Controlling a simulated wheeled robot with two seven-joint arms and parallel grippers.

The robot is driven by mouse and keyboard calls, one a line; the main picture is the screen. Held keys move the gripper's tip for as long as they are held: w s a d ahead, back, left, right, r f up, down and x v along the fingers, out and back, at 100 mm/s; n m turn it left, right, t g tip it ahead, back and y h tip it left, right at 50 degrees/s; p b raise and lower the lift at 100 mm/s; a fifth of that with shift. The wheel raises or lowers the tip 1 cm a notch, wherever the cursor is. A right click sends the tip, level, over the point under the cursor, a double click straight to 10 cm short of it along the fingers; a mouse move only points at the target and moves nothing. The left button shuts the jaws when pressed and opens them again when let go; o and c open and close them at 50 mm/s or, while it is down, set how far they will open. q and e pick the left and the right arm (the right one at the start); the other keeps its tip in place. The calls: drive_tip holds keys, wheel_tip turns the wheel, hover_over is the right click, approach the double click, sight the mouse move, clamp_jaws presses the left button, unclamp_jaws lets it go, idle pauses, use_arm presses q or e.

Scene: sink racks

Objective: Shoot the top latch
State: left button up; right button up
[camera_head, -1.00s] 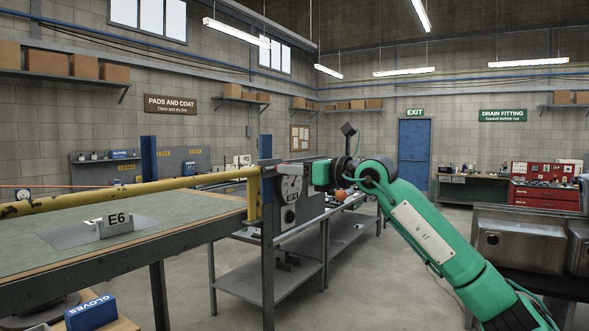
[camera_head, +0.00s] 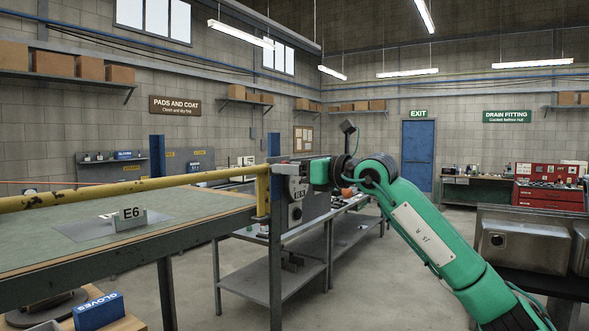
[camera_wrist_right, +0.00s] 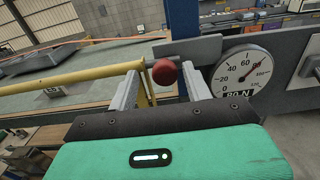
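A round red knob (camera_wrist_right: 165,72) shows in the right wrist view, in front of a grey bar (camera_wrist_right: 195,48). It looks like the latch's handle; the rest of the latch is not clear. My right gripper (camera_wrist_right: 165,80) has its two fingers apart, with the knob between their far ends. A little background shows beside the knob, so the fingers do not look closed on it. In the head view, my right gripper (camera_head: 318,172) is at the post by the yellow rail's end, and the knob cannot be made out. My left gripper is not in view.
A round gauge (camera_wrist_right: 243,73) with a label below it is right of the fingers. The yellow rail (camera_head: 130,186) runs above the green bench top (camera_head: 190,205). A grey shelf table (camera_head: 345,235) stands behind the post (camera_head: 276,250). Open floor lies around it.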

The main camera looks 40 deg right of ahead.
drive_tip(key=b+v, duration=0.5)
drive_tip(key=v, duration=0.8)
drive_tip(key=shift+s+b, duration=0.4)
